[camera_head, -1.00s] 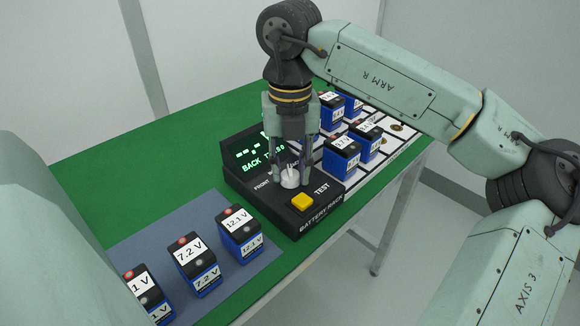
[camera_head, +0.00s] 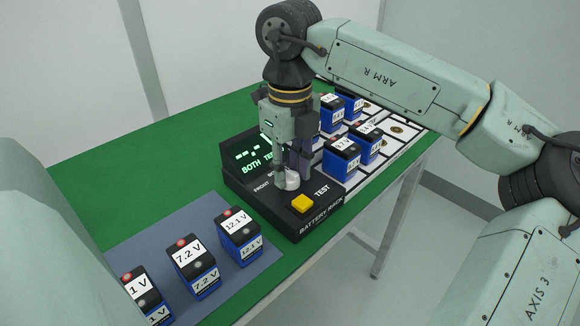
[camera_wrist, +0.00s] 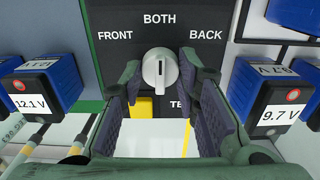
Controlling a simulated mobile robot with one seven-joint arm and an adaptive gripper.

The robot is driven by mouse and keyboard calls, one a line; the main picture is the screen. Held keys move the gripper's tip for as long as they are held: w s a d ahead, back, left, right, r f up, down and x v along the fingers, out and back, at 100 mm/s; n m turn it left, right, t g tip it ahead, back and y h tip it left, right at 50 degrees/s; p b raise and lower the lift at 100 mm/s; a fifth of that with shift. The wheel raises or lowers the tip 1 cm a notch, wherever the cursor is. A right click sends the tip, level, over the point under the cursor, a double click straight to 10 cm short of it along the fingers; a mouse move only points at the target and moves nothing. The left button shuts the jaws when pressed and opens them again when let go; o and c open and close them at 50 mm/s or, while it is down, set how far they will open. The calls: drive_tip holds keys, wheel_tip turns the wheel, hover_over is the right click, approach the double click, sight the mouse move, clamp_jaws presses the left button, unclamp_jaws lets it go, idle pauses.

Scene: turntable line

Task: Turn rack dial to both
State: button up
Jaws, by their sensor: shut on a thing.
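The rack dial (camera_head: 292,181) is a light grey knob on the black battery rack (camera_head: 262,208). In the wrist view the dial (camera_wrist: 160,70) sits below the BOTH label, between FRONT at left and BACK at right. Its dark line is about upright, in line with BOTH. My gripper (camera_head: 291,182) points down over the dial and is shut on it, with a finger on either side in the wrist view.
A yellow TEST button (camera_head: 302,203) is close in front of the dial. Several blue batteries stand on a grey mat (camera_head: 222,282) at left, and others on the white-celled tray (camera_head: 398,146) behind the rack. The green table (camera_head: 110,175) is bare at far left.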

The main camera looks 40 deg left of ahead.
sight(290, 172)
idle(0.4)
drive_tip(key=o, duration=1.2)
wheel_tip(290, 172, up, 12)
drive_tip(key=shift+r, duration=0.1)
idle(0.4)
